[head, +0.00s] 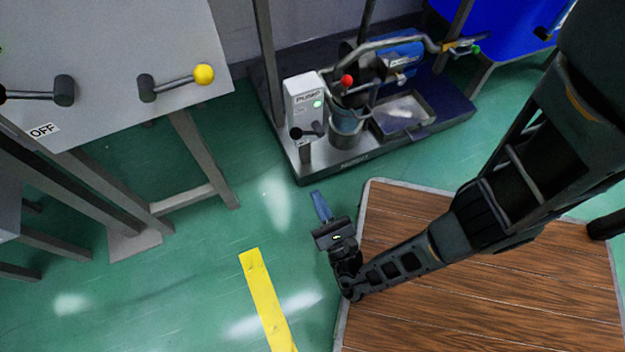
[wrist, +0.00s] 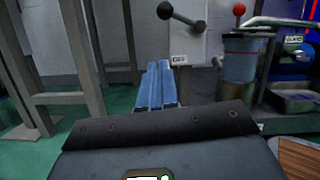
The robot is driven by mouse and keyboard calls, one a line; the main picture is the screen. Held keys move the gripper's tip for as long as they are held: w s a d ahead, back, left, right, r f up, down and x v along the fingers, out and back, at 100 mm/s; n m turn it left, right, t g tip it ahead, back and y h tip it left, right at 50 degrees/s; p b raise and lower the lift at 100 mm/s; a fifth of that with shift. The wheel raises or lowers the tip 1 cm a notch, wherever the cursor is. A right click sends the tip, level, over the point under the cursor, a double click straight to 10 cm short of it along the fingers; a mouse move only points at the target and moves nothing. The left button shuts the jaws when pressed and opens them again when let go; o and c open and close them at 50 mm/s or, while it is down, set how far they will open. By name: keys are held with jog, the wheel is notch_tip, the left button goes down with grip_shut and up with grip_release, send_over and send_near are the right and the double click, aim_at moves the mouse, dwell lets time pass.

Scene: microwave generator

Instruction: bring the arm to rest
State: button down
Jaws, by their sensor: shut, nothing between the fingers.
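My gripper (head: 321,205) is at the end of my arm, over the green floor beside the wooden platform's left edge in the head view. Its blue fingers point away toward the pump unit (head: 305,97). In the wrist view the blue fingers (wrist: 157,85) lie side by side, closed together with nothing between them. They are apart from the pump unit, whose front and black-knobbed lever (wrist: 178,14) show behind them. My arm reaches in from the right of the head view, bent at the elbow above the platform.
A grey panel (head: 110,60) with a yellow-knobbed lever (head: 203,75) and an OFF label stands at left on metal legs. A wooden platform (head: 480,290) lies at lower right. A blue container (head: 505,25) is at the top right. Green floor with a yellow stripe (head: 265,300) is clear.

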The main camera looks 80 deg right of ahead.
jog(key=shift+s+a+f, duration=0.1)
jog(key=shift+s+a, duration=0.15)
jog(key=shift+a, duration=0.05)
jog(key=s+d+f+m+g+y, duration=0.4)
jog(key=s+f+m+g+y, duration=0.25)
jog(key=s+m+g, duration=0.35)
jog(key=s+a+r+m+t+y, duration=0.1)
jog(key=s+a+m+y, duration=0.2)
jog(key=s+a+y, duration=0.15)
jog(key=w+a+r+m+t+y, duration=0.25)
jog(key=a+r+m, duration=0.2)
jog(key=r, duration=0.45)
jog(key=w+a+r+m+t+y, duration=0.25)
jog(key=a+r+m, duration=0.2)
jog(key=r, duration=0.45)
jog(key=w+r+m+t+p, duration=0.2)
jog(key=r+p, duration=1.4)
jog(key=r, duration=0.9)
jog(key=w+a+r+m+t+p, duration=0.1)
jog(key=r+m+t+p, duration=0.2)
jog(key=r+p, duration=1.4)
notch_tip(320, 180, up, 9)
jog(key=shift+w+r, duration=0.1)
jog(key=shift+w, duration=0.25)
